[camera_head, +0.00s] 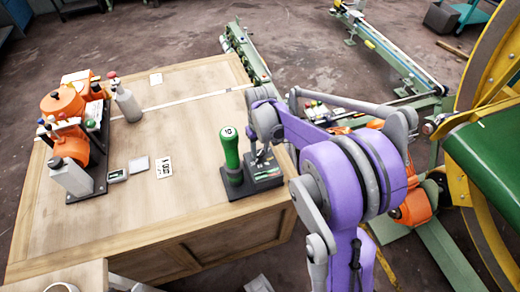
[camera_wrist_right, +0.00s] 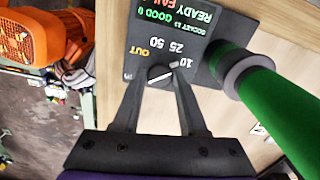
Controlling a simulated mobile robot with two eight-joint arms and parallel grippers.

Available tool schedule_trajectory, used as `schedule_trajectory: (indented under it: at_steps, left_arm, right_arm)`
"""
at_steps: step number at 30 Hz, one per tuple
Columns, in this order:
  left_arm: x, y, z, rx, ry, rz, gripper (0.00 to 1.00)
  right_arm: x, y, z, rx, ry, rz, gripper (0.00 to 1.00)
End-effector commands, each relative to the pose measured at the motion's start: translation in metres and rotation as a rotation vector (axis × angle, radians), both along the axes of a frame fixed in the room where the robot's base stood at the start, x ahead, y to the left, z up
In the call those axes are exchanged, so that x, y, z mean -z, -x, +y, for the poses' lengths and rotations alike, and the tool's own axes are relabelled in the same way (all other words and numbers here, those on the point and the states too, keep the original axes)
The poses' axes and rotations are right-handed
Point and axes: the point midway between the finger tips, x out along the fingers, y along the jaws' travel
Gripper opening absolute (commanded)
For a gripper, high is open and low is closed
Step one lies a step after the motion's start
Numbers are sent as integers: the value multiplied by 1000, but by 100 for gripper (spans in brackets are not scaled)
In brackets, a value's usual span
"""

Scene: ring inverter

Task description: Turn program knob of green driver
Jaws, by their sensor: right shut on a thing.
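The green driver (camera_head: 231,150) stands upright on a dark base at the right front of the wooden table; its green handle (camera_wrist_right: 262,95) shows at the right in the wrist view. Beside it is a dark panel (camera_wrist_right: 205,65) with a lit display and the marks OUT, 10, 25 and 50. The round program knob (camera_wrist_right: 160,74) sits below these marks, its light pointer toward 10. My right gripper (camera_head: 261,155) is at the panel, its fingers (camera_wrist_right: 159,83) shut on the knob from both sides. The knob is hidden in the head view. My left gripper is not in view.
The table (camera_head: 190,130) holds an orange machine (camera_head: 65,110) with bottles at the left, and small cards (camera_head: 163,168) in the middle. Green rails (camera_head: 385,55) and a yellow wheel frame (camera_head: 490,60) stand beyond and right. The table's centre is mostly clear.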

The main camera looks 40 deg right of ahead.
Motion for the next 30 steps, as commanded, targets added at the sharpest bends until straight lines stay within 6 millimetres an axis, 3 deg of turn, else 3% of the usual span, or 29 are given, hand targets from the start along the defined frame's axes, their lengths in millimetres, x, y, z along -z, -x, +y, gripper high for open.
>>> schedule_trajectory:
  at_steps: [9,25,26,30]
  left_arm:
    - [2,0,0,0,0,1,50]
    - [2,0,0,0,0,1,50]
    - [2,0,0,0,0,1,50]
    - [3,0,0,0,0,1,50]
  right_arm:
    - [0,0,0,129,0,-1,0]
    - [0,0,0,154,0,-1,0]
    - [0,0,0,154,0,-1,45]
    - [0,0,0,153,0,-1,70]
